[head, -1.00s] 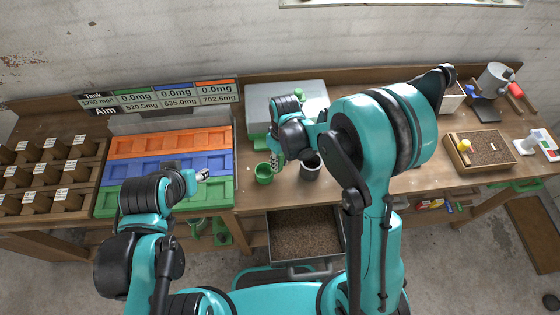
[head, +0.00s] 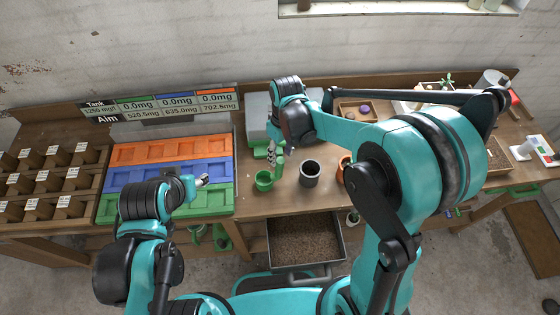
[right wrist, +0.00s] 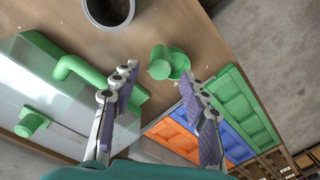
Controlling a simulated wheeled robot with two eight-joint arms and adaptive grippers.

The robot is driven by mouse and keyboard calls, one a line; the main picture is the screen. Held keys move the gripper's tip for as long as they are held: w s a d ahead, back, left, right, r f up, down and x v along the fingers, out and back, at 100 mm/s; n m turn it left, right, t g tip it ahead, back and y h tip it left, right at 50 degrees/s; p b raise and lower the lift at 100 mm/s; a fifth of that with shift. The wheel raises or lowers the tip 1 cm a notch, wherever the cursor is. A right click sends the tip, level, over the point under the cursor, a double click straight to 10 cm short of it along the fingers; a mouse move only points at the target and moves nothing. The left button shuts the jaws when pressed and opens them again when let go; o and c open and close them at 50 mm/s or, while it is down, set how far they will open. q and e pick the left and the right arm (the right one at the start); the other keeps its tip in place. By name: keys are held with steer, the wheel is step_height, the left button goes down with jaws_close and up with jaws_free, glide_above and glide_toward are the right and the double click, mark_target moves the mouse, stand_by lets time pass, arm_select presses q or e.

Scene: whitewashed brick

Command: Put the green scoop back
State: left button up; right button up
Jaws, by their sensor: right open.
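A green cup (head: 264,182) stands on the bench right of the coloured trays. It also shows in the right wrist view (right wrist: 179,66), with a pale green round piece (right wrist: 159,68) at its side, which looks like the scoop's handle seen from above. In the head view a pale green upright piece (head: 278,165) shows beside the cup; I cannot tell surely that it is the scoop. My right gripper (right wrist: 160,82) is open and empty above the bench, pointing down toward the cup, which shows between and beyond its fingers. My left gripper (head: 203,181) is over the green tray, jaws unclear.
A dark pot (head: 310,174) stands right of the cup. A grey machine (head: 256,108) with a green base and bent green pipe (right wrist: 75,67) is behind. Orange, blue and green trays (head: 170,146) lie left. An open soil drawer (head: 305,240) juts out in front.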

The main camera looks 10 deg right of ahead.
step_height(320, 180, up, 3)
steer(key=shift+w+d+f, duration=0.1)
steer(key=shift+d+r, duration=0.15)
steer(key=shift+r, duration=0.2)
steer(key=s+d+r+m+t, duration=0.6)
steer(key=s+d+r+t, duration=0.1)
steer(key=s+d, duration=0.4)
steer(key=shift+s+d+r+m+t+h, duration=0.2)
steer(key=shift+s+r+m+t+h, duration=0.15)
steer(key=shift+s, duration=0.4)
